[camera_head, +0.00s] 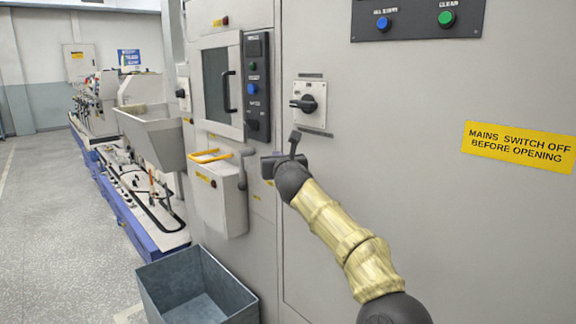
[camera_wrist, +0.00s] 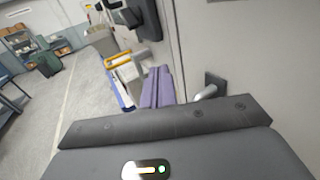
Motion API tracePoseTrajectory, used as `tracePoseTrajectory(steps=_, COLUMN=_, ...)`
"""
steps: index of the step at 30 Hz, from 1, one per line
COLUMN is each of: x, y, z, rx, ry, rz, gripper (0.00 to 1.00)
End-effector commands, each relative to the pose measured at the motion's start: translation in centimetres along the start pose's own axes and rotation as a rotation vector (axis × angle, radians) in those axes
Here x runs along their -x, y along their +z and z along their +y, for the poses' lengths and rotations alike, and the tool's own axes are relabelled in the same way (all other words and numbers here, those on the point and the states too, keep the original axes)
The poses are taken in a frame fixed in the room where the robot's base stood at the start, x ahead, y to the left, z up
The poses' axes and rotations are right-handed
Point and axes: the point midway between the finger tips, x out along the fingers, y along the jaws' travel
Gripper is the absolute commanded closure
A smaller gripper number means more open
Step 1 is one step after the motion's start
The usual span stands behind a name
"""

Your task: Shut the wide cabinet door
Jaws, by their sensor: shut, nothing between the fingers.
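The wide cabinet door is the large light-grey panel (camera_head: 400,150) on the right, with a yellow "MAINS SWITCH OFF BEFORE OPENING" label (camera_head: 520,147). It looks about flush with its surround along the left seam, but I cannot tell whether it is fully shut. A rotary switch (camera_head: 308,104) sits near its left edge. My gripper (camera_head: 270,165) is in front of the door's left edge, below the switch. In the wrist view my gripper's fingers (camera_wrist: 158,88) are together and empty. A grey lever handle (camera_wrist: 206,92) is just right of them, apart from them in the picture; my gripper may hide it in the head view.
A grey box with a yellow handle (camera_head: 212,155) juts out left of my gripper. An open blue-grey bin (camera_head: 165,290) stands on the floor below. A blue-based machine line (camera_head: 120,205) runs back on the left. The floor (camera_head: 50,250) at far left is clear.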

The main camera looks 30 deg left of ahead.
Motion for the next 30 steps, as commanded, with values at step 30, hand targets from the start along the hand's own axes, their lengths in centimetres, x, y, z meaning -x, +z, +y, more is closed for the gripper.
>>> tracePoseTrajectory(steps=30, x=3.7, y=-0.1, z=6.9, rx=-0.001, ry=0.007, rz=0.003, gripper=1.00)
